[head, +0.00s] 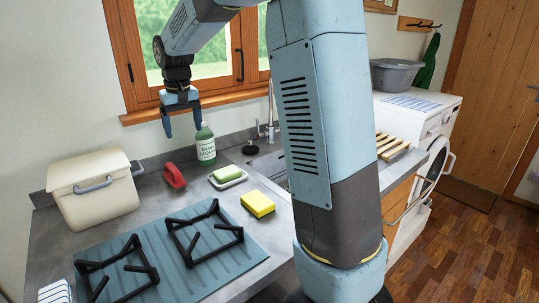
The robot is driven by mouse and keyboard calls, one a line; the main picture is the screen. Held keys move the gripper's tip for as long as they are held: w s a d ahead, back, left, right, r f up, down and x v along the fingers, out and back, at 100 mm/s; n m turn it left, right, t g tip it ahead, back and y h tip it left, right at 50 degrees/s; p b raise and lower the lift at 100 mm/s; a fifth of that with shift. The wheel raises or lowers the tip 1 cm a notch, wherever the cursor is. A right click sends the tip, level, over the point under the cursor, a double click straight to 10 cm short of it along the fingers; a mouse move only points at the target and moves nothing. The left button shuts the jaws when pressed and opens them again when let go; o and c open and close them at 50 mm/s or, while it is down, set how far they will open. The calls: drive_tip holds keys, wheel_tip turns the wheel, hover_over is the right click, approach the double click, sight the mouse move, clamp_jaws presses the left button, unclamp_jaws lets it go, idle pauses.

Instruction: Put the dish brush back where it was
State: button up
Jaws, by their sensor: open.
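My gripper (183,126) is open and points down, with nothing seen between its fingers. It hangs above the back of the counter, over the area between a red object and a green bottle. The red object (174,176), brush-like with a rounded top, lies on the grey counter (150,207); I cannot tell for sure whether it is the dish brush. No other clear dish brush shows. The green bottle (205,146) with a white label stands upright to its right, close to my right finger in the picture.
A cream bin (95,195) stands at the left. A soap dish (229,180) with a green bar, a yellow sponge (258,204) and a blue hob (170,260) with black grates lie in front. The sink and tap (270,115) are partly hidden by my arm.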

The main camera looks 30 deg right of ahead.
drive_tip(key=s+d+r+t, duration=0.1)
drive_tip(key=s+d+r, duration=0.2)
drive_tip(key=s, duration=0.5)
drive_tip(key=s+d+r+t, duration=0.1)
drive_tip(key=s+d+r, duration=0.25)
drive_tip(key=s, duration=0.45)
drive_tip(key=s+d+f+m+t, duration=0.1)
drive_tip(key=s+d, duration=0.1)
drive_tip(key=s, duration=0.6)
drive_tip(key=s+d+f+t, duration=0.1)
drive_tip(key=s+d+f, duration=0.1)
drive_tip(key=s, duration=0.7)
drive_tip(key=shift+d+f+m, duration=0.25)
drive_tip(key=shift+d+m, duration=0.1)
drive_tip(key=shift+m, duration=0.05)
